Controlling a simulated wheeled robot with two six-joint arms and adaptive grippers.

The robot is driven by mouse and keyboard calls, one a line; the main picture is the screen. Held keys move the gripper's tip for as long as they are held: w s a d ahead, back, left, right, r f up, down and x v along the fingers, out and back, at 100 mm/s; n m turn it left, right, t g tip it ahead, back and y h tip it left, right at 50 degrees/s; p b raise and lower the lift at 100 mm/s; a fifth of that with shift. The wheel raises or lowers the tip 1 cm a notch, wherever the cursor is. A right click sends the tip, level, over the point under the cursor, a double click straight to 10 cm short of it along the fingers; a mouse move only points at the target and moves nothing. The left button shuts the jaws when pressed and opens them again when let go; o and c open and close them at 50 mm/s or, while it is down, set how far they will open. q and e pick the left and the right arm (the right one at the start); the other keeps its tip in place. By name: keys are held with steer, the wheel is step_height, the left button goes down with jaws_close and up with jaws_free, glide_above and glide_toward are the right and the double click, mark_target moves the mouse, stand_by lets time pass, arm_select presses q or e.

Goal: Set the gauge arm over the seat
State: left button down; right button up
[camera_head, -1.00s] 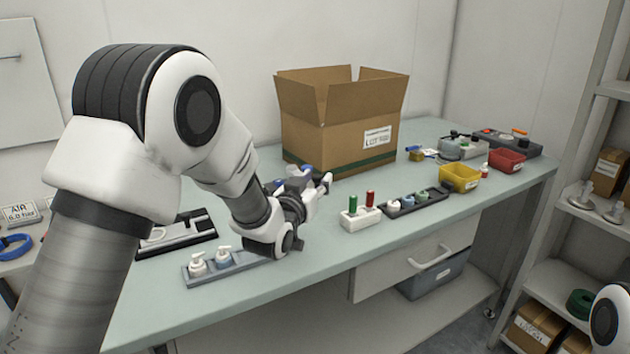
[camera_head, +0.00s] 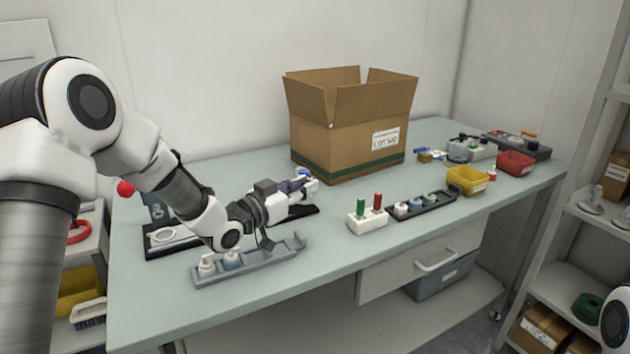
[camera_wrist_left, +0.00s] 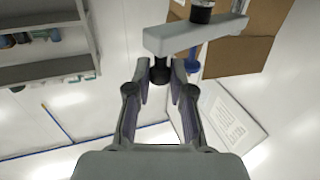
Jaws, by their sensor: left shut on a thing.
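My left gripper (camera_head: 297,190) reaches in from the left, low over the far side of the black gauge base (camera_head: 160,249). In the left wrist view its fingers (camera_wrist_left: 160,80) are closed on a dark knob under a grey bar, which looks like the gauge arm (camera_wrist_left: 187,38). A blue part (camera_wrist_left: 192,62) shows beside the fingers. In the head view my gripper mostly hides the gauge arm. A white ring (camera_head: 168,236), perhaps the seat, lies on the left of the base. I cannot tell how the arm stands relative to it. My right gripper is out of view.
A grey tray (camera_head: 280,257) with white and blue caps lies just in front of the base. An open cardboard box (camera_head: 345,146) stands behind. A white block with green and red pegs (camera_head: 367,222) and a dark tray (camera_head: 440,205) lie right. The front table surface is clear.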

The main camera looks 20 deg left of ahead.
arm_select(q)
steer(key=shift+s+a+m+g+h+p, duration=0.3)
steer(key=shift+a+m+g+h+p, duration=0.55)
steer(key=shift+a+h+p, duration=0.3)
steer(key=shift+s+a+m+g+h+p, duration=0.25)
steer(key=shift+a+m+g+h+p, duration=0.55)
steer(key=shift+h, duration=0.45)
steer(key=shift+a, duration=0.1)
steer(key=c, duration=1)
jaws_free()
step_height(320, 180, up, 10)
